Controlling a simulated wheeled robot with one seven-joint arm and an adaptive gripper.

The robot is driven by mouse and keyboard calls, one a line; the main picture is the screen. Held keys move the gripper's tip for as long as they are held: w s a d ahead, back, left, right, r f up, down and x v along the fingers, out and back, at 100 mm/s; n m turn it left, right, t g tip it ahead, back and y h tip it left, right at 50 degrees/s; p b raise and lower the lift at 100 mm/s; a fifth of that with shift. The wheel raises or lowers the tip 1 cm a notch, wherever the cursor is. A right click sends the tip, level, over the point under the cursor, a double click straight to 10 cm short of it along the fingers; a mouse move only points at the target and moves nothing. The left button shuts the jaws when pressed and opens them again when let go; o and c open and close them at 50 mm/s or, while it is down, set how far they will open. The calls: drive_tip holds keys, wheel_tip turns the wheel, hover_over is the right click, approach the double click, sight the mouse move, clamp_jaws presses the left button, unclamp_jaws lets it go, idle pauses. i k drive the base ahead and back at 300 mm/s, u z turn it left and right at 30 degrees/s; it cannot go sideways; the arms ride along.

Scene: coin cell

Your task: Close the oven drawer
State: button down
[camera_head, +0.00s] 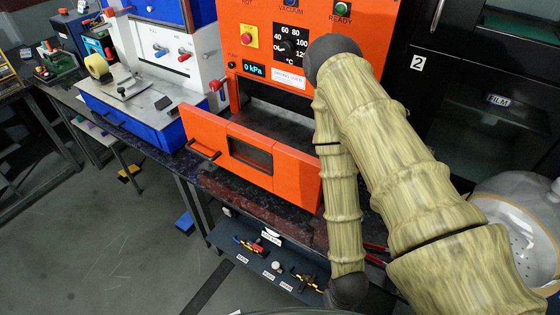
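The orange drying oven (268,15) stands on a dark bench in the middle of the view, with dials and a 0 kPa display on its face. Its drawer is pulled out toward me. The orange drawer front (215,128) has a dark window and a black handle (204,150) at its left. The drawer's dark inside shows between the front and the oven body. My arm bends over the right part of the oven and hides the drawer front's right end. My gripper is not in view; the forearm runs down to a dark joint at the bottom edge.
Left of the oven is a white and blue machine with a blue-sided tray (130,118). A low shelf (225,237) with small tools sits under the bench. A black cabinet (420,95) marked 2 stands right. Grey floor (110,245) is open at lower left.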

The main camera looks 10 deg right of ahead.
sight(271, 146)
drive_tip(key=z, duration=0.8)
drive_tip(key=k, duration=0.55)
drive_tip(key=u, duration=1)
